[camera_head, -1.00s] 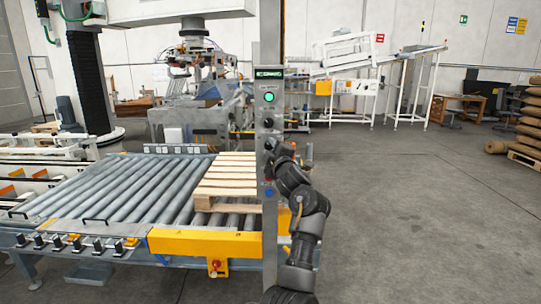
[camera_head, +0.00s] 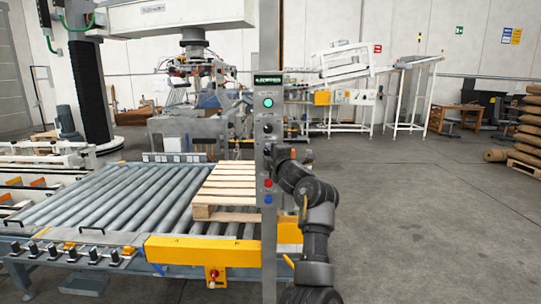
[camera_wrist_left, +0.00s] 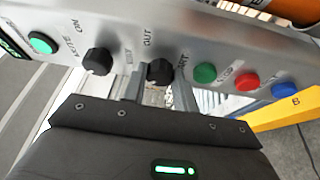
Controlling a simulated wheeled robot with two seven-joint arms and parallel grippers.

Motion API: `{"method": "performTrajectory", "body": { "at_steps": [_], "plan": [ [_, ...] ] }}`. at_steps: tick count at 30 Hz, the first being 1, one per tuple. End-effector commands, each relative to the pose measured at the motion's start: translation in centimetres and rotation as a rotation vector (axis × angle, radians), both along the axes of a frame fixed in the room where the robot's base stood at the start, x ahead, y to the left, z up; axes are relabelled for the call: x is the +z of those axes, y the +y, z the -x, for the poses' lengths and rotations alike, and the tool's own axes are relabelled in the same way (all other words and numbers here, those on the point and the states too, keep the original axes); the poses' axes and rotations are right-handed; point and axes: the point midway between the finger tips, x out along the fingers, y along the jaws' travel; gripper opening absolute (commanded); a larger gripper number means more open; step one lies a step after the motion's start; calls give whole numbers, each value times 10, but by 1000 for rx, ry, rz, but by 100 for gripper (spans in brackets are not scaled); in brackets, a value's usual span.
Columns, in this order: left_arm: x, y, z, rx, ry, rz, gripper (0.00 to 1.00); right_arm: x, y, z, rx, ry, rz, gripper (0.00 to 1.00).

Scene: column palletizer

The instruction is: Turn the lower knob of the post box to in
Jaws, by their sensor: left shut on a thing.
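The post box (camera_head: 268,222) is a tall grey metal post with a lit green button near its top. Its upper knob (camera_head: 268,128) is black and also shows in the left wrist view (camera_wrist_left: 97,62). The lower knob (camera_wrist_left: 160,72) is black, beside the printed word OUT; I cannot clearly read its pointer. My left gripper (camera_wrist_left: 158,88) is shut on the lower knob, one finger on each side. In the head view my left gripper (camera_head: 273,151) reaches the post from the right and covers the lower knob. My right gripper is not in view.
Below the lower knob are a green button (camera_wrist_left: 205,73), a red button (camera_wrist_left: 247,82) and a blue button (camera_wrist_left: 285,90), close to my fingers. A roller conveyor (camera_head: 110,205) with a wooden pallet (camera_head: 232,180) stands left of the post. The floor to the right is open.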

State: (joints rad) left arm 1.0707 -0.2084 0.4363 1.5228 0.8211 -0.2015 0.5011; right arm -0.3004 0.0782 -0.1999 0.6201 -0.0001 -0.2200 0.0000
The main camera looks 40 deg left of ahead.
Motion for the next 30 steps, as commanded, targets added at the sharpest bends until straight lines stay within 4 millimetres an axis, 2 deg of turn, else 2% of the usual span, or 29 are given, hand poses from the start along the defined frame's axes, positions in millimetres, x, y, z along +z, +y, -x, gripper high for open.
{"method": "performTrajectory", "body": {
  "at_steps": [3,4,9,19,30],
  "plan": [
    [0,0,0,0,-1,1,6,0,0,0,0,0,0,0],
    [0,0,0,0,-1,1,30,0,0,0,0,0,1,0],
    [0,0,0,0,-1,-1,50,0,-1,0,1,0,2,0],
    [-1,-4,2,0,-1,0,50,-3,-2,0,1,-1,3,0],
    [-6,-52,30,-2,-2,2,50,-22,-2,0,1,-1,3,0]
  ]
}}
